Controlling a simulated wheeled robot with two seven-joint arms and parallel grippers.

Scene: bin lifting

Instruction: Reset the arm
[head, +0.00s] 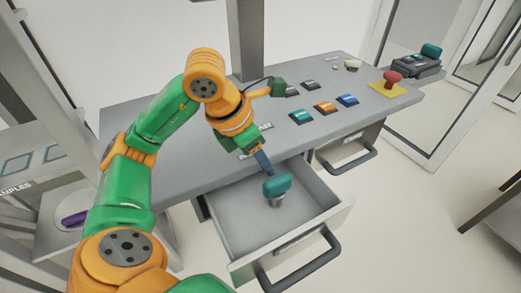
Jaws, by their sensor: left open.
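My left arm comes in from the left, green and orange, and reaches over the grey desk (180,120). My left gripper (262,160) points down above the back of an open drawer (235,222). It is open, and I see nothing held in it. Inside the drawer stands a small object with a teal top (277,185) and a grey lower part, just below and to the right of the gripper. The gripper looks apart from it. My right gripper is not in view.
The drawer's dark handle (305,268) sticks out at the front. A second drawer (345,155) to the right is slightly open. The desk top holds several coloured buttons (324,107) and a red emergency button (392,79). A shelf with a purple item (75,218) stands left.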

